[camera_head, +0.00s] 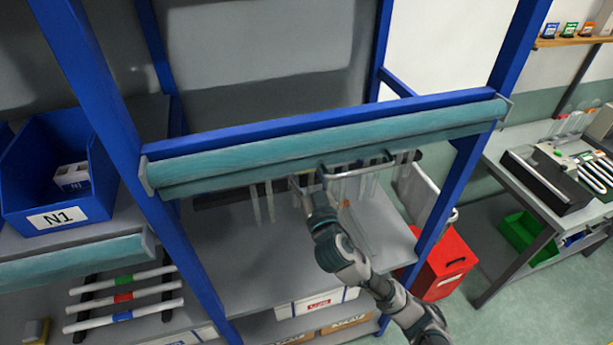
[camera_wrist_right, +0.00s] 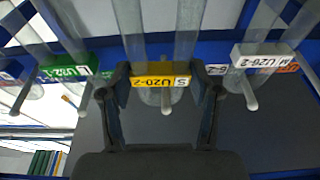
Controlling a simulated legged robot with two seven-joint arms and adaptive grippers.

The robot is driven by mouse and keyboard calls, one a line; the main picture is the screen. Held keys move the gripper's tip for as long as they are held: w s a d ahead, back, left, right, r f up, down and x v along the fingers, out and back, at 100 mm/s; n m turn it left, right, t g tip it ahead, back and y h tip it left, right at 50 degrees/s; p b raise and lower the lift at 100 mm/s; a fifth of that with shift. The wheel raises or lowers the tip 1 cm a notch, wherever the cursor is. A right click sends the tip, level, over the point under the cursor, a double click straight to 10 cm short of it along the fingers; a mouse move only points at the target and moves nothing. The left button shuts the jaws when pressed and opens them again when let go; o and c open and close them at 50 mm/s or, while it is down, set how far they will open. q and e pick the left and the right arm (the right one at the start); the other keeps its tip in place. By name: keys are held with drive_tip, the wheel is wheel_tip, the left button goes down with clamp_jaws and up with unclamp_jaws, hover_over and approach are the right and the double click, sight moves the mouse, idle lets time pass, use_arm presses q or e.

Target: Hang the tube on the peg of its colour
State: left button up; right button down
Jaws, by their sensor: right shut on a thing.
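My right gripper (camera_head: 305,187) is up under the teal rail of the blue rack in the head view. In the right wrist view its two fingers (camera_wrist_right: 160,92) sit on either side of a yellow tag reading U20-2 (camera_wrist_right: 160,82), shut on this clear tube (camera_wrist_right: 133,40). A pale peg (camera_wrist_right: 166,100) shows just below the tag; I cannot tell whether the tube touches it. A tube with a green tag (camera_wrist_right: 68,72) is to the left and one with a white tag (camera_wrist_right: 263,56) to the right. My left gripper is not in view.
The teal rail (camera_head: 330,145) and a grey bar handle (camera_head: 360,170) lie close to my right gripper. Clear tubes (camera_head: 262,203) hang beside it. An orange tag (camera_wrist_right: 284,68) and a blue tag (camera_wrist_right: 10,72) show nearby. The grey shelf (camera_head: 245,265) below is mostly clear.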

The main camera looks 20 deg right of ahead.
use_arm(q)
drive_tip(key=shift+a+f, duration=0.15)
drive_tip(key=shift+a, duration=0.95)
use_arm(e)
drive_tip(key=shift+a, duration=0.35)
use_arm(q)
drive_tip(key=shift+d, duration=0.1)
use_arm(e)
drive_tip(key=shift+w+d, duration=0.1)
drive_tip(key=shift+w+d+f, duration=0.1)
drive_tip(key=shift+w+d, duration=0.05)
drive_tip(key=shift+w, duration=0.2)
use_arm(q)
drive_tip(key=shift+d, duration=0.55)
use_arm(e)
drive_tip(key=shift+w, duration=0.1)
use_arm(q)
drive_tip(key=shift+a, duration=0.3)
use_arm(e)
drive_tip(key=shift+a, duration=0.2)
